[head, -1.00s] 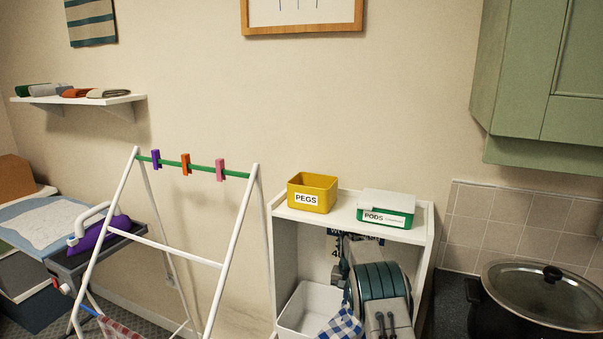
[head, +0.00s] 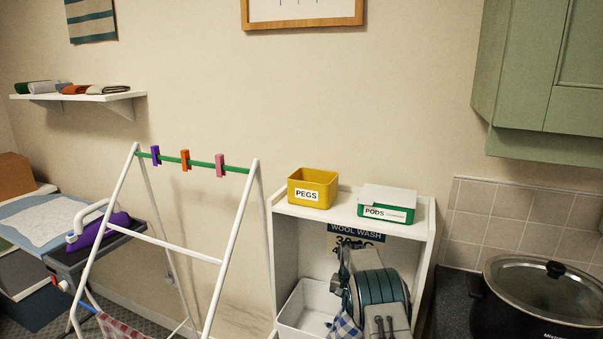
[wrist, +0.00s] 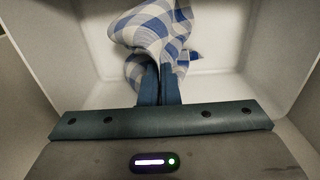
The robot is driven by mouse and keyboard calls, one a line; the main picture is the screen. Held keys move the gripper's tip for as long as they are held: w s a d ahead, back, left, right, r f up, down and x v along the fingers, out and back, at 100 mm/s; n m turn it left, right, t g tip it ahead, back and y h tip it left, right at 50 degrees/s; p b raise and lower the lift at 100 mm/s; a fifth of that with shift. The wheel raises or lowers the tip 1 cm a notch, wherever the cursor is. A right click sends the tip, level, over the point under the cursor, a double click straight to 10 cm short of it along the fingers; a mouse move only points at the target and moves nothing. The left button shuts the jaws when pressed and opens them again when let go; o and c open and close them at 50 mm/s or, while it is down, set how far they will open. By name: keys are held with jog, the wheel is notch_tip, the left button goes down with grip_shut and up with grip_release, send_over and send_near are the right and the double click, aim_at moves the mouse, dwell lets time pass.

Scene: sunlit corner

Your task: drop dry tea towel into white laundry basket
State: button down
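A blue-and-white checked tea towel (wrist: 155,30) is bunched between the fingertips of my gripper (wrist: 160,88) in the wrist view. The two dark blue fingers are close together, shut on the cloth. The white laundry basket (wrist: 228,82) lies around and beyond the towel, its pale inside and walls showing. I cannot tell whether the towel touches its floor. In the head view the basket (head: 298,311) stands in the white shelf unit, and a bit of the towel (head: 344,328) shows beside my arm, which hides the gripper.
A white drying rack (head: 190,252) with pegs stands left of the unit; a red checked cloth (head: 118,328) hangs low on it. A yellow pegs box (head: 313,188) and a pods box (head: 387,205) sit on the unit's top. A lidded pot (head: 540,300) stands at right.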

jog(key=shift+c, duration=1.4)
grip_release()
